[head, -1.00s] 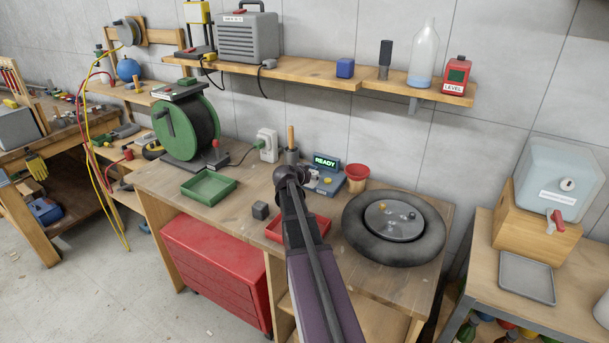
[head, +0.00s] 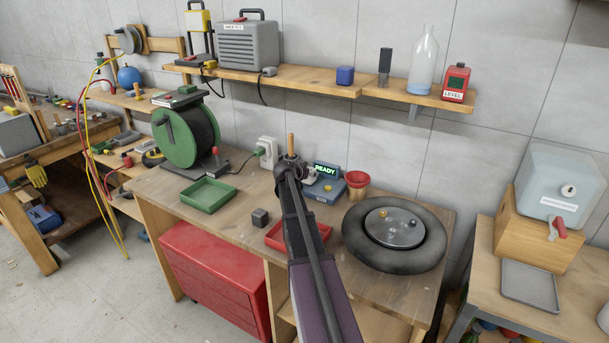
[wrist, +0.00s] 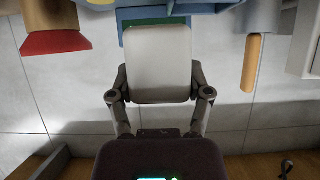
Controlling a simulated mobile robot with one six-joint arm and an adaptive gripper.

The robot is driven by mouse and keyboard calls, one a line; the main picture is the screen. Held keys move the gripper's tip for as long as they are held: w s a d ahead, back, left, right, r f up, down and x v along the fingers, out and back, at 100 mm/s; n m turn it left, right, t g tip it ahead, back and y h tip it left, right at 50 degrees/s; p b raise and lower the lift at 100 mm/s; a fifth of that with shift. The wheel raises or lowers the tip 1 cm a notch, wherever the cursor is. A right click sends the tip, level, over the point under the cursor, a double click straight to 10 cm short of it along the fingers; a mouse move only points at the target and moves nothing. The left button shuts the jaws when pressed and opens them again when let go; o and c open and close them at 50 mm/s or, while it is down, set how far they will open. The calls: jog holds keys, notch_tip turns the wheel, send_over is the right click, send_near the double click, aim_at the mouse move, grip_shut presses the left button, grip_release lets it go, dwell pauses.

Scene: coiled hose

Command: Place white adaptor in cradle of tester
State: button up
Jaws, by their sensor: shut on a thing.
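The white adaptor (wrist: 158,62) is a pale block between the two fingers of my gripper (wrist: 158,84) in the wrist view. My gripper is shut on it. In the head view my gripper (head: 303,174) is over the back of the bench, at the left side of the tester, and the adaptor shows only as a small pale patch. The tester (head: 329,186) is a blue box with a green READY display. In the wrist view blue parts of it (wrist: 210,8) show at the top edge, beyond the adaptor. The cradle is not clearly visible; my arm and the adaptor cover that area.
A red funnel-like cup (head: 356,181) stands right of the tester. A wooden handle (head: 291,144) rises behind my gripper, and a white socket box (head: 267,150) is left of it.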

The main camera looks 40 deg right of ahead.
jog(key=w+d, duration=0.2)
jog(key=w, duration=0.1)
jog(key=w+d, duration=0.1)
jog(key=w, duration=0.1)
jog(key=shift+w+d+f, duration=0.2)
jog(key=shift+d+f, duration=0.05)
jog(key=shift+f, duration=0.05)
jog(key=shift+w+d+f+b, duration=0.1)
jog(key=shift+w+d+b, duration=0.2)
jog(key=shift+w, duration=0.25)
jog(key=shift+f+b, duration=1.75)
jog(key=shift+f, duration=0.15)
jog(key=o, duration=1.2)
jog(key=shift+c, duration=0.2)
